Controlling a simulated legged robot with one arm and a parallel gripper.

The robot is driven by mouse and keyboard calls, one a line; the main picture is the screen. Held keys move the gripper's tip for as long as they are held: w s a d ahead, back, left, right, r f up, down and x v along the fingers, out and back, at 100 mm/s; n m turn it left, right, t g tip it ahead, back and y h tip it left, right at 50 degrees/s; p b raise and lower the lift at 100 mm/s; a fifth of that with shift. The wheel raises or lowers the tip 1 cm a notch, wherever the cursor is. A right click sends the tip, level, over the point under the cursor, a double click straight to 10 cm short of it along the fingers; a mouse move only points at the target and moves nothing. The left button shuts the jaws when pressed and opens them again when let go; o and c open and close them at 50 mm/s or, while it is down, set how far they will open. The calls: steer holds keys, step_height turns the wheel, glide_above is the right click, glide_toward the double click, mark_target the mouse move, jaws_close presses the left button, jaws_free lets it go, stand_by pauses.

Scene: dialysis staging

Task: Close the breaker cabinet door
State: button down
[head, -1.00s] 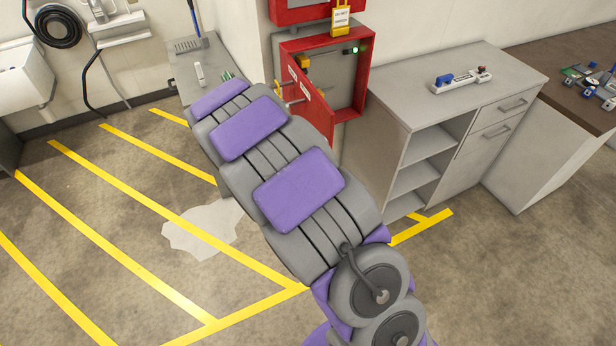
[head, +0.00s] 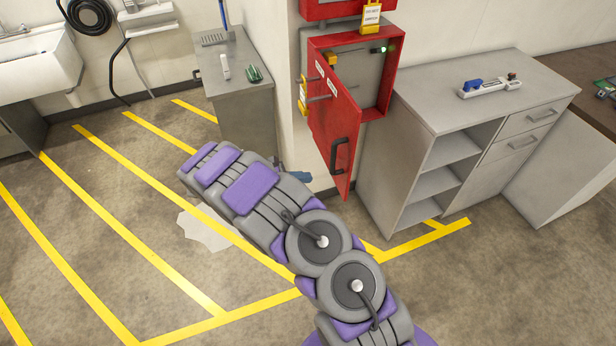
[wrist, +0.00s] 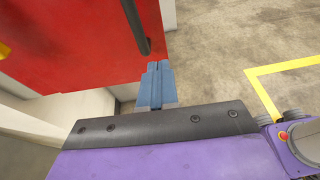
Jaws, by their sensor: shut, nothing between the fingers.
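The red breaker cabinet (head: 378,113) is on the wall, and its red door (head: 333,128) stands open, swung out towards me. The door has a black handle (head: 339,157) near its lower free edge. In the wrist view the door (wrist: 75,35) fills the upper left, and the handle (wrist: 136,25) lies just above my fingertips. My gripper (wrist: 158,68) is shut and empty, close to the door's lower edge; I cannot tell whether it touches. In the head view only a little of the blue gripper (head: 302,177) shows beyond my arm, below the door.
A grey cabinet with open shelves (head: 430,110) stands right of the breaker cabinet, with a blue and white device (head: 488,87) on top. A grey side table (head: 240,95) stands to the left. The yellow-striped floor (head: 110,235) is open at left.

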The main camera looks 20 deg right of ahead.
steer(key=b, duration=0.3)
glide_toward(347, 174)
steer(key=x, duration=0.5)
steer(key=shift+s+d+f, duration=0.1)
steer(key=shift+f, duration=0.15)
steer(key=shift+d, duration=0.6)
steer(key=shift+r, duration=0.1)
